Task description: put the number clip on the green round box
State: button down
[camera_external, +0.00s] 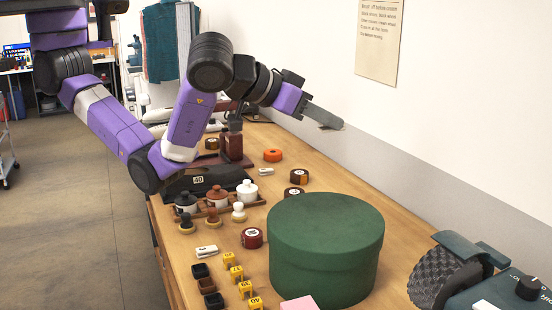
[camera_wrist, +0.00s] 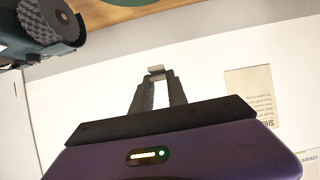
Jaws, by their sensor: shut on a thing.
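The green round box (camera_external: 325,240) stands closed on the wooden table, with its flat lid bare. A sliver of green at the top edge of the wrist view is probably its lid (camera_wrist: 128,2). My gripper (camera_external: 328,122) is raised well above and behind the box, near the white wall. It also shows in the wrist view (camera_wrist: 156,82), with its fingers closed on a small pale piece (camera_wrist: 156,69) at the tips. The piece is too small to read, so I cannot tell for sure that it is the number clip.
Several yellow numbered blocks (camera_external: 237,273) and black trays (camera_external: 201,271) lie left of the box. A pink block (camera_external: 299,302) is at the front. A dark ridged wheel (camera_external: 440,279) stands right.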

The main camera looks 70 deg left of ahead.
aim_at(320, 220)
notch_tip(320, 220, down, 19)
jog(key=shift+f+p, duration=0.1)
jog(key=shift+p, duration=0.9)
jog(key=shift+f, duration=0.15)
jog(key=c, duration=1.3)
grip_release()
jog(key=shift+r, duration=0.25)
jog(key=b+v, duration=0.2)
jog(key=v, duration=1)
jog(key=shift+f, duration=0.1)
